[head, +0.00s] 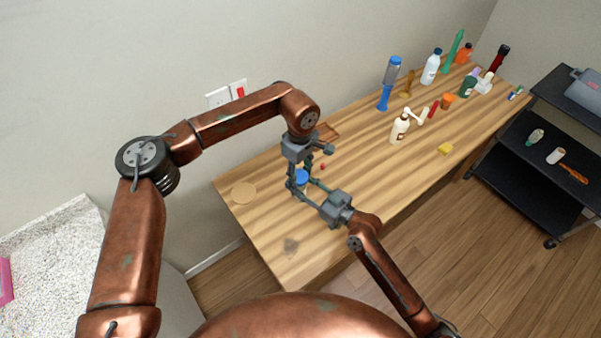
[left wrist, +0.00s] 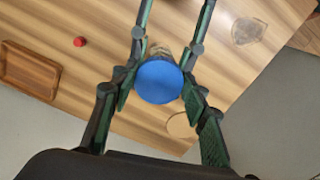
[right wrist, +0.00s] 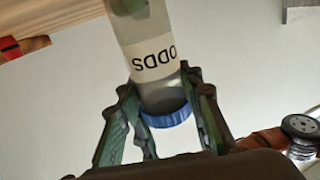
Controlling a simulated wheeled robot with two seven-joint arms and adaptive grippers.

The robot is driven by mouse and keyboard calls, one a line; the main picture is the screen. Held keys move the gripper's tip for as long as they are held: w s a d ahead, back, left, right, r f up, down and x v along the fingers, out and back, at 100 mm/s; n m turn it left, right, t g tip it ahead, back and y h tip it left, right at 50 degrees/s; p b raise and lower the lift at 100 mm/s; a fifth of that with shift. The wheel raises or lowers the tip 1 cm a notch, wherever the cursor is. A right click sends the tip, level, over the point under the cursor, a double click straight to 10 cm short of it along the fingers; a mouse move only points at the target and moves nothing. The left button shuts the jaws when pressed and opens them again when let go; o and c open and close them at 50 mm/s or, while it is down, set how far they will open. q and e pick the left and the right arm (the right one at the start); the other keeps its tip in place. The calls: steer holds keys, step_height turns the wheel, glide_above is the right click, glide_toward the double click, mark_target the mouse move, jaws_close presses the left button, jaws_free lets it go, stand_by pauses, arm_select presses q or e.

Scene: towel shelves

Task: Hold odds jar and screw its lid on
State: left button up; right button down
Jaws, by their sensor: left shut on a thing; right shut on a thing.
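The odds jar (right wrist: 160,55) is clear glass with a white ODDS label, which reads upside down in the right wrist view. Its blue lid (left wrist: 158,82) sits at the jar's mouth; I cannot tell how far the threads are engaged. The lid also shows in the head view (head: 301,177). My left gripper (head: 300,171) reaches down from above, its fingers shut on either side of the lid. My right gripper (head: 309,191) comes in from the lower right, shut on the jar below the lid. The fingers hide most of the jar in the head view.
The wooden table (head: 350,200) has a round tan disc (head: 244,193), a grey patch (head: 291,246), a wooden tray (left wrist: 28,70) and a small red piece (left wrist: 79,42) near the jar. A white pump bottle (head: 400,128) and several bottles stand farther right.

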arm_select(q)
steer(key=m, duration=0.4)
steer(key=shift+a, duration=0.1)
steer(key=m, duration=0.6)
steer(key=shift+a, duration=0.15)
steer(key=m, duration=0.4)
steer(key=shift+a, duration=0.15)
steer(key=m, duration=0.4)
steer(key=shift+m, duration=0.4)
steer(key=shift+a, duration=0.1)
steer(key=o, duration=0.8)
